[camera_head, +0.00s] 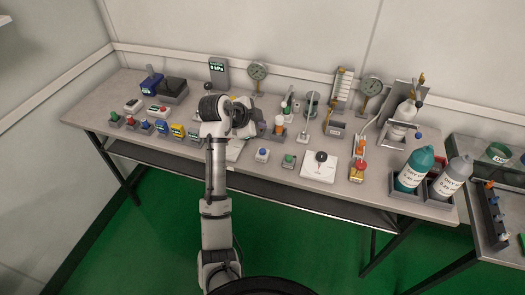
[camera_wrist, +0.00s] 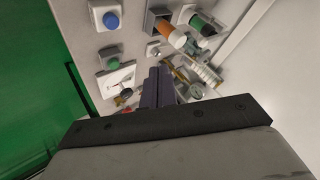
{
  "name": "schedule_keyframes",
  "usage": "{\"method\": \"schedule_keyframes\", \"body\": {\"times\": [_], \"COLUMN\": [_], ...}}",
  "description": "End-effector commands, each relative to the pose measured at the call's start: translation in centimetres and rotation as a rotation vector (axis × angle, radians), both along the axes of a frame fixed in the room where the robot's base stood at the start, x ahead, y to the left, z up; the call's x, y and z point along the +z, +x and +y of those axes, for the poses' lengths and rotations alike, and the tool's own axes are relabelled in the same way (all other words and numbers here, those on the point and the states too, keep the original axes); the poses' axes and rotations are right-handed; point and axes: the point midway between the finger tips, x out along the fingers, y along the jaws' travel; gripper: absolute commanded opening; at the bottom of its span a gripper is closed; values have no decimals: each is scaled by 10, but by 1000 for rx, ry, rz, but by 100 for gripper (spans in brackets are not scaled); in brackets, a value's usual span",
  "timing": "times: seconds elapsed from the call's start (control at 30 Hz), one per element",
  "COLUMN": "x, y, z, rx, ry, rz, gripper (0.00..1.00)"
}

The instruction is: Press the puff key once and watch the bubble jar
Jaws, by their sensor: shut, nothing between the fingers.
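My gripper (camera_head: 254,128) is above the middle of the bench, with its fingers shut and empty; they also show in the wrist view (camera_wrist: 158,88). A blue button on a pale block (camera_head: 262,155) and a green button on a grey block (camera_head: 289,161) stand near the front edge. Both show left of my fingers in the wrist view, blue (camera_wrist: 110,20) and green (camera_wrist: 113,60). No readable label tells which key is the puff key. A white bottle (camera_head: 403,113) stands at the right by a grey panel; I cannot tell whether it is the bubble jar.
A white plate with a black knob (camera_head: 318,172) lies right of the green button. Teal (camera_head: 414,168) and grey (camera_head: 452,177) bottles stand in trays at the right. Gauges (camera_head: 257,73), an orange-topped holder (camera_head: 279,124) and several small testers (camera_head: 178,131) crowd the bench.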

Motion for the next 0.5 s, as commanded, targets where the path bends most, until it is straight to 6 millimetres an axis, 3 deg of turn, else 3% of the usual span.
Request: {"method": "schedule_keyframes", "body": {"times": [0.27, 0.5], "x": [-5, -29], "y": [0, 0], "z": [0, 0], "rx": [2, 3], "ry": [-1, -1], "rz": [-1, 1], "gripper": [0, 0]}}
